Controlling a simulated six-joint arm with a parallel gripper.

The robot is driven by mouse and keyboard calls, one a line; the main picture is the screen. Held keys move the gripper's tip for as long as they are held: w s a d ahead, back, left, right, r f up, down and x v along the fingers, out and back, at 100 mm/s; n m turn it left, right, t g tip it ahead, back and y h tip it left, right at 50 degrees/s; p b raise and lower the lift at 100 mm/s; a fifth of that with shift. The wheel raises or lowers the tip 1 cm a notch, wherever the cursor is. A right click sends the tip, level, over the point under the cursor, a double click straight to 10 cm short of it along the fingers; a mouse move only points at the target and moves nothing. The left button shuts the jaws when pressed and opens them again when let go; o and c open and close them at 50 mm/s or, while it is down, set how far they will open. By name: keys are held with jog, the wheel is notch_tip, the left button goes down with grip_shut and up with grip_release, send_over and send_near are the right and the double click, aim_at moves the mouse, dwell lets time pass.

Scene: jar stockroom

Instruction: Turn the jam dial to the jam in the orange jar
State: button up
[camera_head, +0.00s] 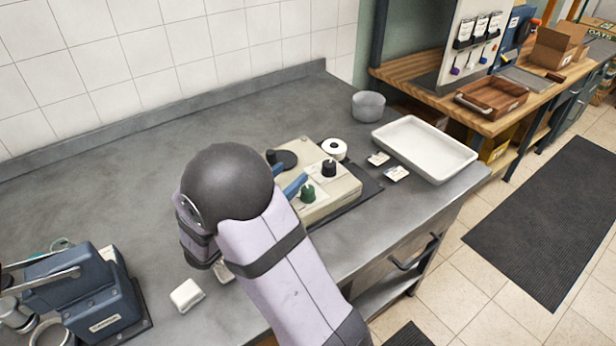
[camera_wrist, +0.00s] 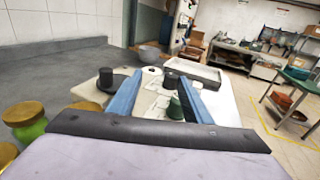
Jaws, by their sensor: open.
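A beige control box (camera_head: 338,197) stands on the grey counter, also seen ahead in the wrist view (camera_wrist: 90,92). It carries a black knob (camera_head: 328,167), a green knob (camera_head: 308,193) and a wider black dial (camera_head: 284,159). I cannot tell which is the jam dial. My gripper (camera_wrist: 158,84) is open and empty, its blue fingers reaching over the box. The green knob (camera_wrist: 175,108) shows between or just below the fingers. A gold-lidded jar with green contents (camera_wrist: 28,128) stands at left; another gold lid (camera_wrist: 6,153) is cut off below it. No orange jar is visible.
A white tray (camera_head: 425,148), a grey bowl (camera_head: 368,105), a white roll (camera_head: 334,149) and small cards (camera_head: 397,173) lie beyond the box. A dark blue machine (camera_head: 95,296) and a white block (camera_head: 187,295) are at near left. The counter's back left is clear.

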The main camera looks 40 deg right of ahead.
aim_at(304, 196)
jog(key=s+a+f+p, duration=0.1)
jog(key=s+a+f+m+g+h+p, duration=0.1)
jog(key=f+p, duration=0.1)
jog(key=s+a+f+g+p, duration=0.1)
jog(key=s, duration=0.1)
jog(key=shift+f+m, duration=0.15)
jog(key=shift+m, duration=0.15)
jog(key=shift+s+f, duration=0.25)
jog(key=shift+f, duration=0.05)
jog(key=shift+p+x, duration=1.3)
jog(key=shift+x, duration=2.45)
jog(key=shift+s+r, duration=0.1)
jog(key=c, duration=1.1)
